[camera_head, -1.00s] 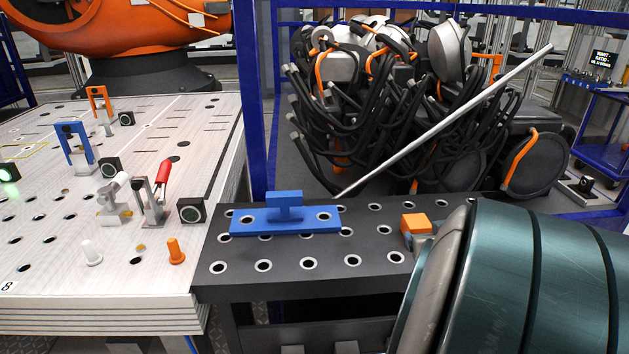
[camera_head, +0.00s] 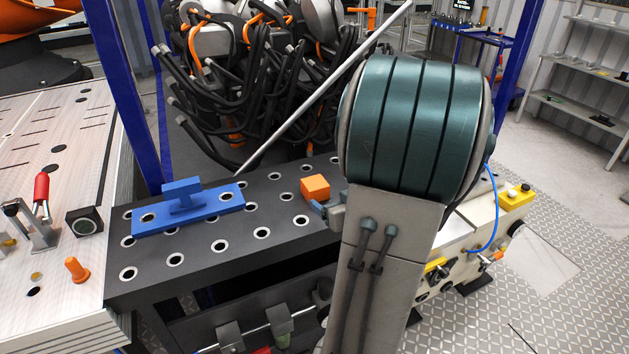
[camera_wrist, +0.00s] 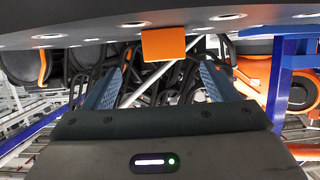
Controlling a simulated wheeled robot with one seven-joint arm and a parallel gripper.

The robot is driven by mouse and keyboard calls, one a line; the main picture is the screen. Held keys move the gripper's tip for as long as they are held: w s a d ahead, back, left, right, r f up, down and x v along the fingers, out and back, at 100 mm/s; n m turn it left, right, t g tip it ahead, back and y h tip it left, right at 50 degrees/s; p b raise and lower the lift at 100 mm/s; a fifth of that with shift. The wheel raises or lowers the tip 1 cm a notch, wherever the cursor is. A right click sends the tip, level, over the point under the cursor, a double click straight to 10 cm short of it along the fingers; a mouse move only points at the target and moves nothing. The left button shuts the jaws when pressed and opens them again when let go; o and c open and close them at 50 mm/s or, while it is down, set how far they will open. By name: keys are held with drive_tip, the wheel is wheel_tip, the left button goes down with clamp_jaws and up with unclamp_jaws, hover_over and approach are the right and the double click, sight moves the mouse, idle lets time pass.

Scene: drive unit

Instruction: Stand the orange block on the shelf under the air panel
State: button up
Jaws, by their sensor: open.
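The orange block (camera_head: 315,187) sits on the dark perforated table top, right of the blue T-handled plate, in the head view. My gripper (camera_head: 322,208) is at the block's near side, mostly hidden behind my arm. In the wrist view, my gripper (camera_wrist: 160,78) is open, with a blue finger on each side and nothing between them. The orange block (camera_wrist: 163,44) shows beyond the fingertips, roughly centred between them and apart from them, at the table edge. I cannot make out the air panel or its shelf for sure.
The blue plate (camera_head: 188,208) lies on the dark table (camera_head: 200,262). A grey rod slants up behind it, before a heap of black cables (camera_head: 240,95). At right stands a pale unit with a blue hose and a yellow box (camera_head: 515,197). Patterned floor (camera_head: 540,290) is open there.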

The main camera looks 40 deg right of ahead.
sight(315, 187)
drive_tip(key=p+x, duration=0.1)
drive_tip(key=x, duration=0.3)
drive_tip(key=shift+w+f, duration=0.15)
drive_tip(key=shift+w, duration=0.2)
drive_tip(key=shift+a+p+x, duration=0.1)
drive_tip(key=shift+p+x, duration=0.45)
drive_tip(key=shift+x, duration=0.95)
drive_tip(key=shift+a+p+x, duration=0.15)
drive_tip(key=shift+p+x, duration=0.35)
drive_tip(key=shift+x, duration=0.95)
drive_tip(key=shift+w, duration=0.15)
drive_tip(key=shift+r, duration=0.25)
drive_tip(key=c, duration=1.5)
